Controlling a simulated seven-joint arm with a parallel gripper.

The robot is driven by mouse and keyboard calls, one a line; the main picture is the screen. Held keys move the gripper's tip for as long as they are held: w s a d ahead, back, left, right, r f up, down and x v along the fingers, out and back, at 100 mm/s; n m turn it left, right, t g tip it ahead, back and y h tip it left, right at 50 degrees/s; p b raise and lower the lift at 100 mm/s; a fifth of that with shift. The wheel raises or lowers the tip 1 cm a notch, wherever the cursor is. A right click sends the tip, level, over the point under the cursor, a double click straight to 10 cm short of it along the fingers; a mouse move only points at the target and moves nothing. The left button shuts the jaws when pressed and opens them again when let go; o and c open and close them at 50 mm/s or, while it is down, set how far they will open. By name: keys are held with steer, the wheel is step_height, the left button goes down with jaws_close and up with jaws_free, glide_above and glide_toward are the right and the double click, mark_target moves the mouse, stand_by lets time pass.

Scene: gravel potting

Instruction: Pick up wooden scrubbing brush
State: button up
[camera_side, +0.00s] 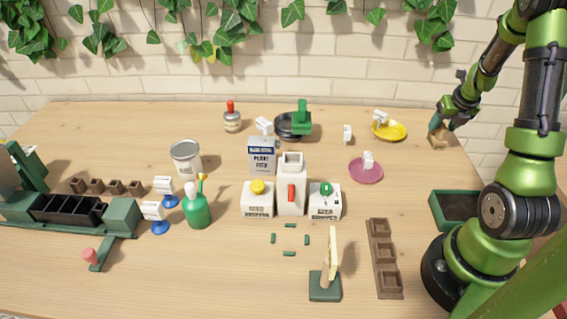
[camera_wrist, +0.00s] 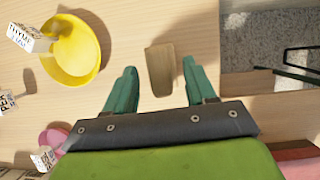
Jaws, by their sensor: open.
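The wooden scrubbing brush (camera_wrist: 160,70) is a small tan-brown block seen from above in the wrist view, lying on the table. In the side view it shows as a small brown shape (camera_side: 438,136) near the right back of the table, partly hidden by my gripper. My gripper (camera_wrist: 161,80) has its two green fingers apart, one on each side of the brush's near end. No contact with the brush shows. In the side view my gripper (camera_side: 447,124) is just above and around the brush. The exact height gap cannot be told.
A yellow saucer (camera_wrist: 75,50) with a white label block lies left of the brush, and a pink saucer (camera_side: 366,171) nearer. A dark green tray (camera_side: 455,211) sits beside my base. The table's right edge is close to the brush.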

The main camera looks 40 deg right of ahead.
steer(key=shift+x, duration=0.9)
steer(key=shift+c, duration=0.3)
jaws_close()
steer(key=shift+r, duration=0.15)
